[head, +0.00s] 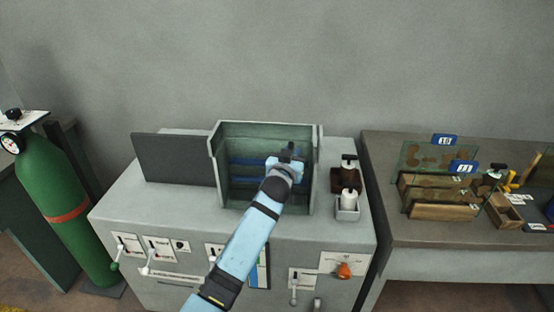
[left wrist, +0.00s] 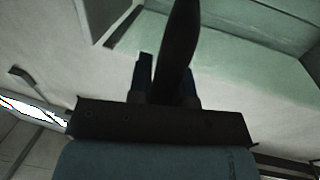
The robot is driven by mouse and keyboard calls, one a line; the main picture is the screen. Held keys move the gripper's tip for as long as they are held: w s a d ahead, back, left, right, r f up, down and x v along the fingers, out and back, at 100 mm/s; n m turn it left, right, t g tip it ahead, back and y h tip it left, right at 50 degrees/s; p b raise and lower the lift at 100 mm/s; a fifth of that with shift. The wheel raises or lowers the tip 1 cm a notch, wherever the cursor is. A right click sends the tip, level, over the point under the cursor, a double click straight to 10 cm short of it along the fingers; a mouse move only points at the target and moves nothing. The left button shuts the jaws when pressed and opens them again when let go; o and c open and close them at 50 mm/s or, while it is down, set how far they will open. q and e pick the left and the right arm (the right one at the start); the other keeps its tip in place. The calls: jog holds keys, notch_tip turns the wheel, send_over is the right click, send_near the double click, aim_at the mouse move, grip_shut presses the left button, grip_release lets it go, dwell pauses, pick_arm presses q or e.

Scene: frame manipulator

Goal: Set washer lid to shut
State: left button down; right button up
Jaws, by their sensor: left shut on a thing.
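The washer is a grey cabinet (head: 130,208) with an open box-shaped tub (head: 217,165), greenish inside, in its top. Blue bars (head: 252,161) lie inside the tub. A dark grey flat panel (head: 172,160) stands upright at the tub's left; I cannot tell whether it is the lid. My left gripper (head: 288,152) reaches over the right part of the tub and hides some of its interior. In the left wrist view, my left gripper (left wrist: 164,75) is shut on a dark narrow thing (left wrist: 181,40), whose full shape is unclear. My right gripper is not in view.
Two pump bottles (head: 349,205) stand right of the tub. Levers (head: 148,262) and an orange knob (head: 344,271) are on the cabinet front. A table (head: 455,240) with framed panels (head: 436,190) is at right. A green cylinder (head: 68,230) stands at left.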

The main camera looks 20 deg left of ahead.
pick_arm(q)
jog(key=shift+w+d, duration=0.1)
jog(key=shift+d, duration=0.45)
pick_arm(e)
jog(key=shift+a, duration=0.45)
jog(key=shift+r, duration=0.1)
pick_arm(q)
jog(key=c, duration=1.1)
grip_release()
jog(key=shift+d, duration=0.15)
jog(key=shift+o, duration=0.2)
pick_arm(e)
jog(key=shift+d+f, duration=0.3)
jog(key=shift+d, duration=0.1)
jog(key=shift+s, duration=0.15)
